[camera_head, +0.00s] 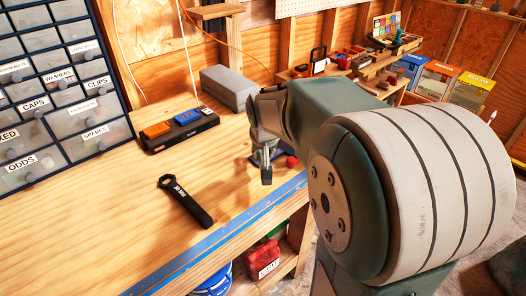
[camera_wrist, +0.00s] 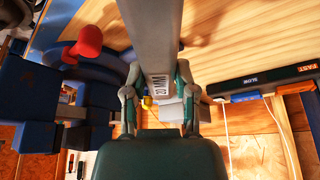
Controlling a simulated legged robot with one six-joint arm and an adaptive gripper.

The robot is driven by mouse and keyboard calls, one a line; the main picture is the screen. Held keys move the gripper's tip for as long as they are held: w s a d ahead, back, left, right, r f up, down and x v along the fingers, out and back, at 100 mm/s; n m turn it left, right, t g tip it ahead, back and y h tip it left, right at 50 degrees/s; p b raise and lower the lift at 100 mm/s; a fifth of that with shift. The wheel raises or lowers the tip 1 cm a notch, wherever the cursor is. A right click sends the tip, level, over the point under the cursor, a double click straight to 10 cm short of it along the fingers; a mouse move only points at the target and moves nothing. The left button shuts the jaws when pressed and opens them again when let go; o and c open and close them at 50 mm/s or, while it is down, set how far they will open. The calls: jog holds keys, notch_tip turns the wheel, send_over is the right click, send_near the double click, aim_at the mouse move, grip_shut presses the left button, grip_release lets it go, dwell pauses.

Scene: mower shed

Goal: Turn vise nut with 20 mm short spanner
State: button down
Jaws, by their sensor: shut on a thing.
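My gripper (camera_wrist: 160,102) is shut on a grey spanner (camera_wrist: 160,45), whose printed label looks like 20 MM. The spanner runs away from the fingers to the top of the wrist view, where its far end is cut off. In the head view my gripper (camera_head: 264,168) is over the bench near its front edge, partly behind my arm. The blue vise (camera_wrist: 98,72) is left of the spanner in the wrist view, with a red-capped part (camera_wrist: 88,43). I cannot make out the vise nut or whether the spanner touches it.
A black spanner (camera_head: 184,200) lies on the bench (camera_head: 110,215), left of my gripper. A black holder (camera_head: 181,131) with orange and blue blocks and a grey box (camera_head: 228,88) stand farther back. A drawer cabinet (camera_head: 60,95) is at left. The bench's front left is clear.

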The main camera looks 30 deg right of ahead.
jog(key=shift+f, duration=1.65)
jog(key=shift+a, duration=0.1)
jog(key=shift+w+a+f+m+g+h, duration=0.1)
jog(key=shift+w+a+m+g+h, duration=0.3)
jog(key=shift+m, duration=0.45)
jog(key=shift+w+a+m+h, duration=0.1)
jog(key=shift+w+a+m, duration=0.15)
jog(key=shift+a+m, duration=0.45)
jog(key=w+m, duration=0.1)
jog(key=m, duration=0.1)
jog(key=w+a+m+g+h, duration=0.1)
jog(key=shift+a+m, duration=0.1)
jog(key=shift+m, duration=0.25)
jog(key=w+m, duration=0.1)
jog(key=m+g, duration=0.1)
jog(key=m, duration=0.1)
jog(key=shift+w+a, duration=0.4)
jog(key=shift+w+a+m+g+h, duration=0.15)
jog(key=shift+w+m+g, duration=0.2)
jog(key=shift+w+m, duration=0.35)
jog(key=shift+w+m+g+h, duration=0.15)
jog(key=shift+w+m+g, duration=0.25)
jog(key=shift+m, duration=0.6)
jog(key=shift+s, duration=0.15)
jog(key=shift+s+n+t, duration=0.3)
jog(key=shift+n+t, duration=0.05)
jog(key=shift+n, duration=0.25)
jog(key=shift+f, duration=0.1)
